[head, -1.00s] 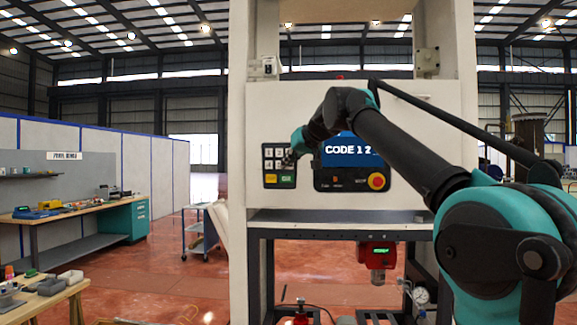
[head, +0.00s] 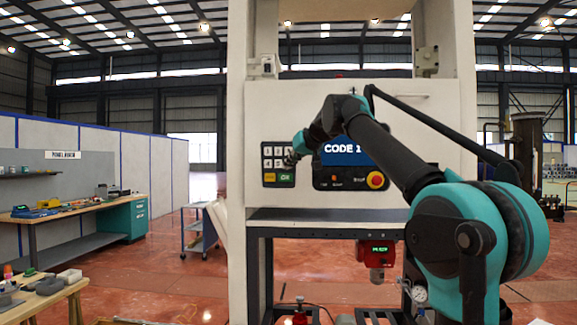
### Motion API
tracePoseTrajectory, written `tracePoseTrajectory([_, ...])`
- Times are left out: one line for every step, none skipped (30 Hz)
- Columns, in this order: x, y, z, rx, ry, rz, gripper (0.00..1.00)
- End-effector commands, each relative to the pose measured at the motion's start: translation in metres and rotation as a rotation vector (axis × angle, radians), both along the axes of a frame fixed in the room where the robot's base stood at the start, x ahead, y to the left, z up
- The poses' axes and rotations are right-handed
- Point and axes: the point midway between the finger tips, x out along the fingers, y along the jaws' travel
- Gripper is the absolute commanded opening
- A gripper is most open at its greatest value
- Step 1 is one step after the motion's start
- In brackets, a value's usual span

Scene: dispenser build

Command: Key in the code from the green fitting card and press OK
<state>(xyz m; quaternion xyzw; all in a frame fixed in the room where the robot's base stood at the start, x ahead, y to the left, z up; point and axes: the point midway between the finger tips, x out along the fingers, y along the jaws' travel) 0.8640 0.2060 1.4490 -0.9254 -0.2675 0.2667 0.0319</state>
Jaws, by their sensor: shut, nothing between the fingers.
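The keypad (head: 270,164) is on the white cabinet front, with pale keys on a black plate, a yellow key at bottom left and a green OK key (head: 286,178) at bottom right. My gripper (head: 291,158) is shut and empty at the keypad's right side, hiding some right-hand keys. I cannot tell whether it touches a key. The blue screen (head: 340,150) right of the keypad reads "CODE 1"; my arm hides anything further right. I cannot make out a green fitting card.
A red stop button (head: 375,180) on a yellow ring sits below the screen. A shelf ledge (head: 330,214) juts out under the panel. A workbench (head: 75,215) and a trolley (head: 200,232) stand to the left, with open red floor between.

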Motion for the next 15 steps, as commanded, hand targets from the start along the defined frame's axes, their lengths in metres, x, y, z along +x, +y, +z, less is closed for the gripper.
tracePoseTrajectory([0.007,-0.001,0.0,0.0,0.0,-0.001,0.0])
tracePoseTrajectory([0.011,-0.001,0.0,0.0,0.0,-0.001,0.0])
tracePoseTrajectory([0.015,0.0,0.0,0.001,0.001,0.0,0.0])
tracePoseTrajectory([0.018,0.0,0.0,0.001,0.0,-0.001,0.0])
tracePoseTrajectory([0.02,-0.001,0.0,0.001,0.0,-0.001,0.0])
tracePoseTrajectory([0.024,-0.001,0.0,0.0,-0.001,0.0,0.0])
tracePoseTrajectory([0.026,-0.001,0.0,0.0,-0.001,0.0,0.0])
tracePoseTrajectory([0.028,-0.001,0.0,0.0,-0.001,0.0,0.0])
tracePoseTrajectory([0.03,-0.001,0.0,0.0,-0.001,0.0,0.0])
tracePoseTrajectory([0.031,-0.001,0.0,0.0,-0.001,0.0,0.0])
tracePoseTrajectory([0.032,-0.001,0.0,0.0,-0.001,0.0,0.0])
tracePoseTrajectory([0.033,-0.001,0.0,0.0,0.0,0.0,0.0])
tracePoseTrajectory([0.033,-0.001,0.0,0.0,0.0,0.0,0.0])
tracePoseTrajectory([0.034,-0.001,0.0,0.0,0.0,0.0,0.0])
tracePoseTrajectory([0.034,-0.001,0.0,0.0,0.0,0.0,0.0])
